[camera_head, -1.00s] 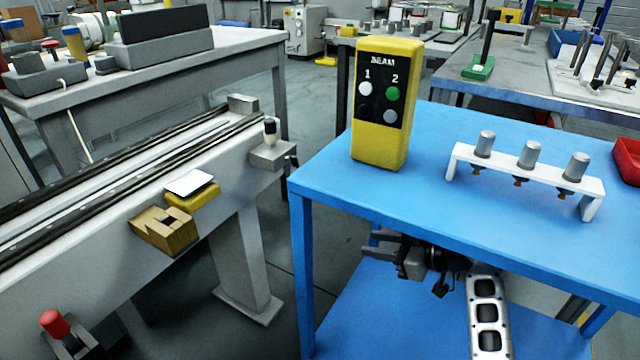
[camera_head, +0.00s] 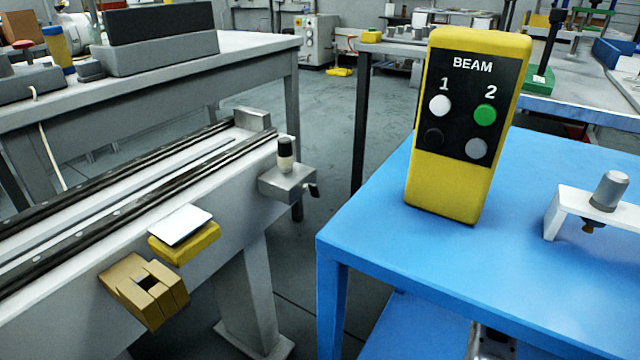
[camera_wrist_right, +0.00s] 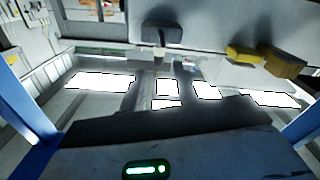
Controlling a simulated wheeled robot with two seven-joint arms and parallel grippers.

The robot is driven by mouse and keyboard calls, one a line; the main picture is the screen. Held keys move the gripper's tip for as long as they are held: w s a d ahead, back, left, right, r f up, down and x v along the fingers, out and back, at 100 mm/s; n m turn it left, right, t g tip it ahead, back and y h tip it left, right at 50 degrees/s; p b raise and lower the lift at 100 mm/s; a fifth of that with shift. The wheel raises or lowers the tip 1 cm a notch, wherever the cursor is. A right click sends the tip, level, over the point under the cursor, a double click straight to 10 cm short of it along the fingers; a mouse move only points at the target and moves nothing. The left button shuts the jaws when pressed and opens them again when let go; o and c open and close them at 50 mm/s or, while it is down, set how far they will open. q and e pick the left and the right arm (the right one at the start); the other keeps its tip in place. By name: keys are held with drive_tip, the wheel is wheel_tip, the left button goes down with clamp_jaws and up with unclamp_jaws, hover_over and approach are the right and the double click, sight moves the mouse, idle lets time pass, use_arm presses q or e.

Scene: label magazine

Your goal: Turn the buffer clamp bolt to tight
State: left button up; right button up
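In the head view a small grey clamp block (camera_head: 290,184) sits at the right end of the rail, with a black and white knob (camera_head: 286,155) upright on top. A small dark bolt or lever (camera_head: 314,190) sticks out of its right side; its tightness cannot be told. The block also shows in the right wrist view (camera_wrist_right: 162,33), apparently upside down. My right gripper (camera_wrist_right: 162,76) shows two dark fingers apart with nothing between them, a short way from the block. My left gripper is out of view.
A yellow holder (camera_head: 186,250) with a white card and a tan slotted block (camera_head: 147,290) project from the rail's side. A blue table (camera_head: 375,225) carries a yellow BEAM box (camera_head: 450,190) and a white rack (camera_head: 575,205). Floor shows between rail and table.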

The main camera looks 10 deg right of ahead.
sight(318, 191)
drive_tip(key=b+x, duration=0.1)
drive_tip(key=x, duration=1.2)
drive_tip(key=shift+a, duration=0.4)
drive_tip(key=shift+w+a, duration=0.2)
drive_tip(key=shift+w, duration=0.05)
drive_tip(key=shift+w+a, duration=0.1)
clamp_jaws()
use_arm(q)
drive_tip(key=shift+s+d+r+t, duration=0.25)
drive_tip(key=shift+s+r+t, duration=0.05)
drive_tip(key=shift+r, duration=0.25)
